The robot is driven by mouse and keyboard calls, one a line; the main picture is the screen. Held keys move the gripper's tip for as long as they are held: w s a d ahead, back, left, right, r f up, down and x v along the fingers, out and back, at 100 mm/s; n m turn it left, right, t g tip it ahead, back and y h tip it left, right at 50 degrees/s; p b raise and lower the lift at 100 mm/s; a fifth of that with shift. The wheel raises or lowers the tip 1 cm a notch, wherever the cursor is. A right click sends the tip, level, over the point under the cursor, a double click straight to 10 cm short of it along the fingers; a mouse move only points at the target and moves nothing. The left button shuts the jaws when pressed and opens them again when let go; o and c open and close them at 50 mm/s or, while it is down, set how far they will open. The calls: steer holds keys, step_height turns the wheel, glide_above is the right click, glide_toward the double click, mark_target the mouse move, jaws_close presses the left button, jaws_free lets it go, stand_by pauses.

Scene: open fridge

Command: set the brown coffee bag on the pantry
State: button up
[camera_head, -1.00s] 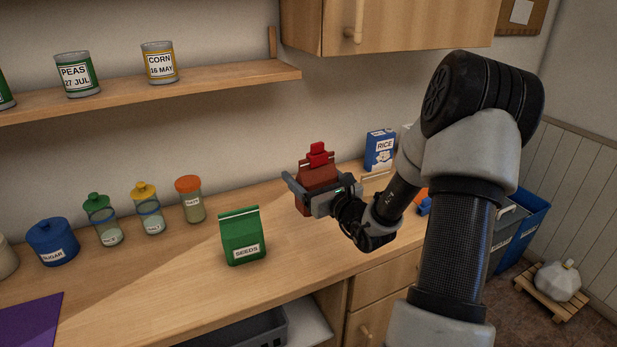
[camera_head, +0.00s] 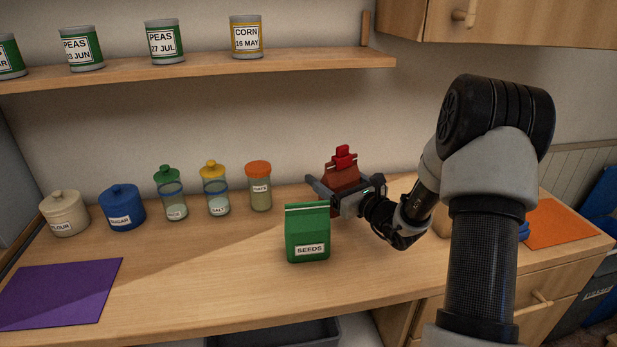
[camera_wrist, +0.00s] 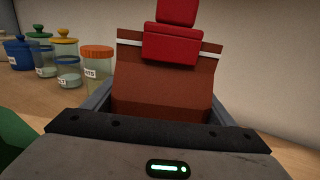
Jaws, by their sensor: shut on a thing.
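The brown coffee bag (camera_head: 341,177) has a red clip (camera_head: 343,158) on its folded top. My gripper (camera_head: 345,186) is shut on the bag, with a finger on either side of it. The bag is upright, behind and to the right of the green seeds bag. In the wrist view the bag (camera_wrist: 165,85) fills the middle between the fingers. The gripper hides its lower part, so I cannot tell whether it touches the counter.
The green seeds bag (camera_head: 307,240) stands close to my gripper. Several jars line the wall on the counter (camera_head: 200,270). A purple mat (camera_head: 60,293) lies left, an orange mat (camera_head: 560,223) right. A wall shelf (camera_head: 220,71) holds several cans.

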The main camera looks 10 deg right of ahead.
steer(key=shift+w+a+f+b, duration=0.3)
steer(key=shift+w+a+f, duration=0.35)
steer(key=shift+w, duration=1.05)
steer(key=shift+w+a+f+b, duration=0.35)
steer(key=shift+w+a+f, duration=0.25)
steer(key=shift+w, duration=1.05)
steer(key=shift+w+a+f+b, duration=0.4)
steer(key=shift+w+a, duration=0.4)
steer(key=shift+w, duration=0.9)
steer(key=shift+f, duration=0.2)
steer(key=o, duration=1.1)
steer(key=shift+f, duration=0.1)
steer(key=shift+o, duration=0.2)
steer(key=shift+s+r, duration=0.1)
steer(key=shift+r, duration=0.2)
steer(key=p+v, duration=0.1)
steer(key=v, duration=1.1)
steer(key=shift+f+p, duration=0.1)
steer(key=shift+p, duration=0.2)
